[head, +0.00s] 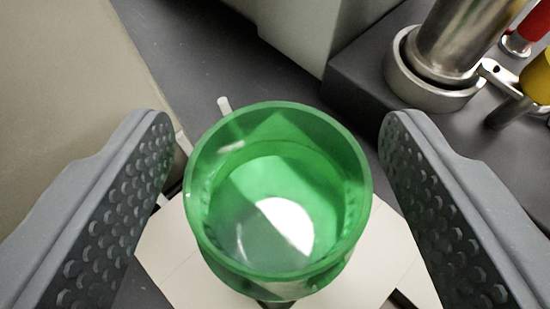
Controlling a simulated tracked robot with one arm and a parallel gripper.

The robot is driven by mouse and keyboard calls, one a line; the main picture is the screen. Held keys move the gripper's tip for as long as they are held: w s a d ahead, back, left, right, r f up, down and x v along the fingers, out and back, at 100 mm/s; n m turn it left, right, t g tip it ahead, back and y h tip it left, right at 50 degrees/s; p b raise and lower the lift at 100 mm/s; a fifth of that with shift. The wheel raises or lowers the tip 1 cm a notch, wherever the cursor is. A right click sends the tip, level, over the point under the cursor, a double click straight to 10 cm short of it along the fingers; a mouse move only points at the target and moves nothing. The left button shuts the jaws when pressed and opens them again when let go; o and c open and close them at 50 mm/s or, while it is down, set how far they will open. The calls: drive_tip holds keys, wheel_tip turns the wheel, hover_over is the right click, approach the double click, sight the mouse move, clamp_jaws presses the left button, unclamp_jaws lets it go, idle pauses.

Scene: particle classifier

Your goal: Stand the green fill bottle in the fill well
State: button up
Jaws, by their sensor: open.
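The green fill bottle (278,275) is in the middle of the head view, a round translucent green vessel with an open mouth, seen from above. Through it I see a pale patch and darker green areas. My gripper (278,150) is open, with one grey dimpled finger on each side of the bottle. A gap shows between each finger and the bottle's rim, so neither finger appears to touch it. The bottle's base is hidden below its rim. I cannot make out the fill well for certain.
Pale flat panels (172,262) lie below the bottle. A metal cylinder in a round collar (432,95) stands on a dark block at the upper right, near red (533,22) and yellow (538,78) parts. A grey-white housing (305,32) is at the top. A beige surface fills the left.

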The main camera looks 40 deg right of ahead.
drive_tip(key=p+v, duration=0.2)
drive_tip(key=v, duration=0.9)
drive_tip(key=shift+s+a, duration=0.2)
drive_tip(key=shift+s, duration=0.15)
drive_tip(key=shift+r, duration=0.1)
drive_tip(key=w+a+r+n+t+y, duration=0.2)
drive_tip(key=w+a+r, duration=0.1)
drive_tip(key=a+r, duration=0.55)
drive_tip(key=w+a+r+n+t+y, duration=0.2)
drive_tip(key=a+r+y, duration=0.1)
drive_tip(key=a+r, duration=0.55)
drive_tip(key=s+a+r+n+y, duration=0.1)
drive_tip(key=s+a+r, duration=0.2)
drive_tip(key=r, duration=0.4)
drive_tip(key=s+a+r+n+t+y, duration=0.1)
drive_tip(key=s+a+r, duration=0.3)
drive_tip(key=a+r, duration=0.2)
drive_tip(key=s+a+r+n+y, duration=0.1)
drive_tip(key=s+a+r, duration=0.3)
drive_tip(key=r, duration=0.4)
drive_tip(key=shift+a+n+t, duration=0.4)
drive_tip(key=shift+n, duration=0.1)
